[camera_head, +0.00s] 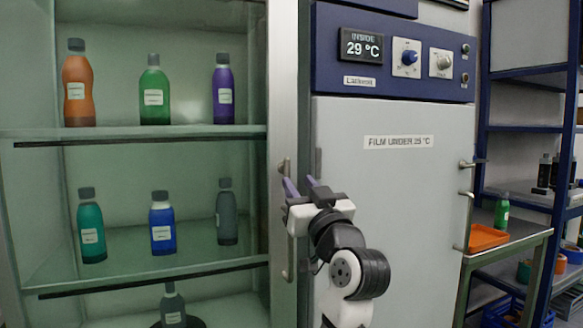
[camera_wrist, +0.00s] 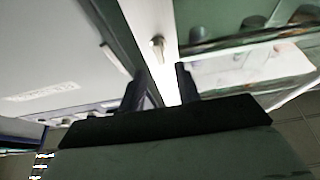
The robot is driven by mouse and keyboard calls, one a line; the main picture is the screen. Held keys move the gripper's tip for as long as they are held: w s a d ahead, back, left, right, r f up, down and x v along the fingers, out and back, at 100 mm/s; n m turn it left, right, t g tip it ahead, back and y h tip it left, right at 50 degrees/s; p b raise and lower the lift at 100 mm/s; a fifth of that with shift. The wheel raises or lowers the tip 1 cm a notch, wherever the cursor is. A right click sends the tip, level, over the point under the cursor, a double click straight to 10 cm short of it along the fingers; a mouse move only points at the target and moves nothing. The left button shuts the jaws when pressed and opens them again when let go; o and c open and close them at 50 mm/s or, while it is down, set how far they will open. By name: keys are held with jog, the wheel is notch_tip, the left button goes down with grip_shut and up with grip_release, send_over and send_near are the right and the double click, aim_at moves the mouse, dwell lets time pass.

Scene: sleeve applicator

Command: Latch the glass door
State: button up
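The glass door (camera_head: 190,150) fronts the left cabinet, with several bottles showing through it. Its light frame (camera_head: 283,70) carries a long vertical handle (camera_head: 287,262) and a small metal latch piece (camera_head: 284,167) above it. The door looks closed or nearly so; I cannot tell whether it is flush. My gripper (camera_head: 301,185) is in front of the frame, just right of and slightly below the latch piece. Its two dark fingers are apart with nothing between them. In the wrist view, a small metal knob (camera_wrist: 158,46) shows beyond the open fingertips (camera_wrist: 161,78), apart from them.
A grey oven-like unit (camera_head: 390,180) with a blue control panel (camera_head: 420,90) stands close on the right, with its own handle (camera_head: 466,222). Further right are an orange tray (camera_head: 487,237), a green bottle (camera_head: 502,211) and blue shelving (camera_head: 525,128).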

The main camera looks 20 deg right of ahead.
aim_at(289, 168)
jog(key=shift+p+x, duration=0.5)
jog(key=shift+x, duration=2.25)
grip_shut()
